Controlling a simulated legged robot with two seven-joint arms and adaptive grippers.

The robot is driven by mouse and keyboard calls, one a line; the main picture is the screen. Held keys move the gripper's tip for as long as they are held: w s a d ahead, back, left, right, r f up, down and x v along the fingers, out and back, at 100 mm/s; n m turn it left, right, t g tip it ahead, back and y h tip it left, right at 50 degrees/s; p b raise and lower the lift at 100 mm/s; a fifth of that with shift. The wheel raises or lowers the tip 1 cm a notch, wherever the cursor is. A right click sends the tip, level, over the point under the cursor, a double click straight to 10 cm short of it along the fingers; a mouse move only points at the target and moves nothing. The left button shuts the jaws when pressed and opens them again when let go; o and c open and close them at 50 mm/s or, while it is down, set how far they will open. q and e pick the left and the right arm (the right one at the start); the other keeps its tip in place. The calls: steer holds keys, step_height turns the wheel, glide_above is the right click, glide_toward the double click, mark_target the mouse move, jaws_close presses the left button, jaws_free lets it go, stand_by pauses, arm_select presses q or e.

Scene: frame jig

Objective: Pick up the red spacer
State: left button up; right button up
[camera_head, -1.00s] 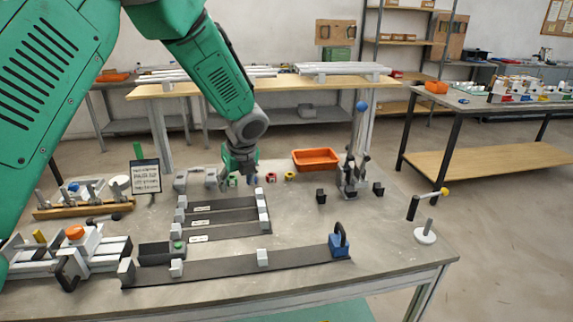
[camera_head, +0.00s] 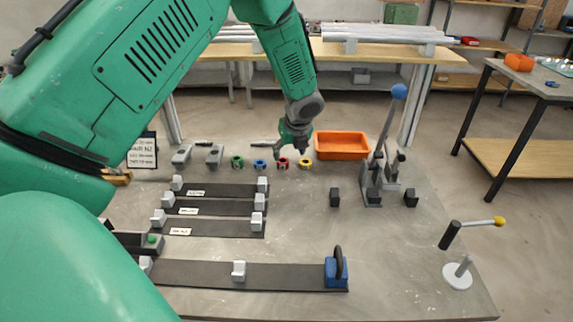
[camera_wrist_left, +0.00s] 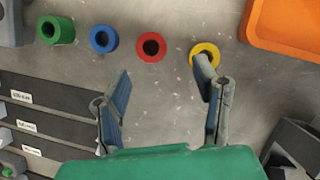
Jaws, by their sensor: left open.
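The red spacer (camera_head: 283,163) is a small ring on the grey table, in a row with other rings. In the left wrist view the red spacer (camera_wrist_left: 151,47) lies flat, ahead of and between the open fingers, clear of them. My left gripper (camera_head: 293,145) is above the row near the red and yellow rings. In the left wrist view its fingers (camera_wrist_left: 163,85) are spread and empty. The right fingertip overlaps the edge of the yellow spacer (camera_wrist_left: 204,52) in the picture. My right gripper is not in view.
A blue spacer (camera_wrist_left: 103,39) and a green spacer (camera_wrist_left: 56,30) lie left of the red one. An orange bin (camera_head: 342,146) stands right of the row. A lever clamp (camera_head: 382,170) stands further right. Dark rails with grey blocks (camera_head: 221,190) lie nearer the front.

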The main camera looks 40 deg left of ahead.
mark_target(282, 161)
arm_select(q)
steer(key=shift+a+f, duration=0.55)
steer(key=x, duration=0.2)
steer(key=a+x, duration=0.1)
steer(key=x, duration=0.2)
steer(key=shift+r, duration=0.1)
steer(key=shift+d, duration=0.3)
steer(key=shift+d+r, duration=0.1)
steer(key=c, duration=1.2)
steer(key=shift+s, duration=0.1)
